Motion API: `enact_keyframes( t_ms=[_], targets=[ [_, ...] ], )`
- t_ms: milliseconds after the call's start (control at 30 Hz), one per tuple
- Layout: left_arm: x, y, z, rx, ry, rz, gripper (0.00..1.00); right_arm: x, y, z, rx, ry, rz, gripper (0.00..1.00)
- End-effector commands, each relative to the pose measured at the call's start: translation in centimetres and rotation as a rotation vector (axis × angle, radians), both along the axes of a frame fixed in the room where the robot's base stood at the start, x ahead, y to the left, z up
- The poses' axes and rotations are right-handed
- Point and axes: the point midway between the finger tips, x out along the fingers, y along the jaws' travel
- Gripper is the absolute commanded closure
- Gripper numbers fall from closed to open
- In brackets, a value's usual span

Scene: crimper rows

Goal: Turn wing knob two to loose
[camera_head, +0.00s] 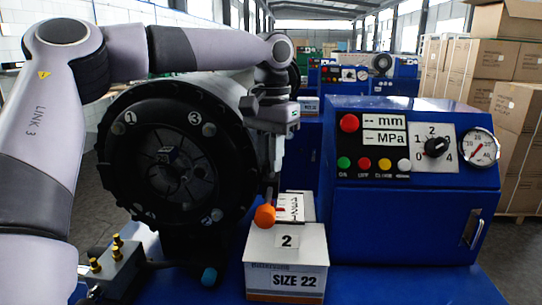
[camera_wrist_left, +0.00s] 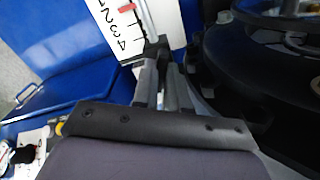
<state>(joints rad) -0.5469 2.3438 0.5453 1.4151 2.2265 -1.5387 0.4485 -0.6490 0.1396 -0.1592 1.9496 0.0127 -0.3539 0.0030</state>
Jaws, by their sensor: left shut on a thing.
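My left gripper (camera_head: 270,188) reaches down past the right side of the large black crimper head (camera_head: 165,165). In the left wrist view its fingers (camera_wrist_left: 160,68) are closed on a small dark wing-shaped piece (camera_wrist_left: 156,48), which looks like a wing knob beside a numbered white scale (camera_wrist_left: 125,28). I cannot read a number on that piece, and in the head view it is hidden or too small to tell. The crimper head's face carries labels 1 and 3, with small round fittings near its rim. My right gripper is in neither view.
An orange knob (camera_head: 265,215) stands just below the gripper, near a box marked SIZE 22 (camera_head: 286,265). A blue control box (camera_head: 400,205) with buttons, dial and gauge stands at right. Brass fittings (camera_head: 117,245) are at lower left. Cardboard boxes (camera_head: 500,50) stand behind.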

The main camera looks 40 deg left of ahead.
Motion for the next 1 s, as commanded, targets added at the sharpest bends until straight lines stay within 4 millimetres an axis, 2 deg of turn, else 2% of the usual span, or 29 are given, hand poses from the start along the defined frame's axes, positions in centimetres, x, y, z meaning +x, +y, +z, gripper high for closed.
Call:
enact_keyframes(
  t_ms=[200,500,1000],
  targets=[
    [0.07,0.02,0.19,0.002,-0.005,0.196,1.00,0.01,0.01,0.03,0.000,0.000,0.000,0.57],
    [0.09,0.03,0.21,0.001,-0.006,0.402,1.00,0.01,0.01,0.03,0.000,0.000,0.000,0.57],
    [0.11,0.04,0.25,0.000,-0.008,0.519,1.00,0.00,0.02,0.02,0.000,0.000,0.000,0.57]
  ],
)
